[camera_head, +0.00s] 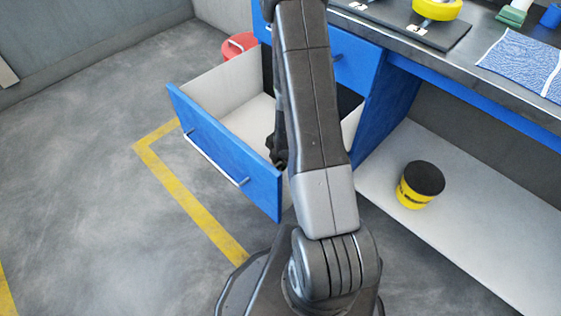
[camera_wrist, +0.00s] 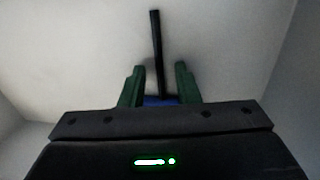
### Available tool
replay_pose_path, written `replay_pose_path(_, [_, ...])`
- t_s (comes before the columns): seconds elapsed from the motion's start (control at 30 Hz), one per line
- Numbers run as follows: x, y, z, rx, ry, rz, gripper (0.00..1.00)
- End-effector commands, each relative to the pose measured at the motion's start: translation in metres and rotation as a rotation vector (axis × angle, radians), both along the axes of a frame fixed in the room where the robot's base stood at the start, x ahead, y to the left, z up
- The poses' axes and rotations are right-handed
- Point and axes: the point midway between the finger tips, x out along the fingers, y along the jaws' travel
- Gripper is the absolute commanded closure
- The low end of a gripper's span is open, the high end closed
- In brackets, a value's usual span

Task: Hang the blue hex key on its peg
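The hex key shows in the wrist view as a thin black shaft (camera_wrist: 156,45) with a bit of blue handle (camera_wrist: 160,100) at its lower end. It is in the pale drawer (camera_head: 235,87). My gripper (camera_wrist: 159,67) has two green fingers, apart, one on each side of the shaft, with clear gaps to it. The blue part spans most of the space between the fingers; any contact with them cannot be made out. The gripper body hides the rest of the handle. In the head view my arm hides the gripper and key. The peg is not identifiable.
The blue drawer front (camera_head: 225,150) stands pulled out. A red round container (camera_head: 238,45) is behind it. The workbench top (camera_head: 480,50) holds a dark board, yellow roll and blue cloth (camera_head: 525,65). A yellow-and-black tub (camera_head: 420,185) stands on the lower shelf.

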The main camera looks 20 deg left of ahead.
Motion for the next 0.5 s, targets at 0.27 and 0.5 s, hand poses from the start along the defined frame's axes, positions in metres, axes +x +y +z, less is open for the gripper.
replay_pose_path(0.27, [-0.003, -0.008, 0.048, 0.0, 0.0, 0.0, 0.71])
replay_pose_path(0.5, [-0.005, -0.015, 0.084, 0.0, 0.0, 0.001, 0.71])
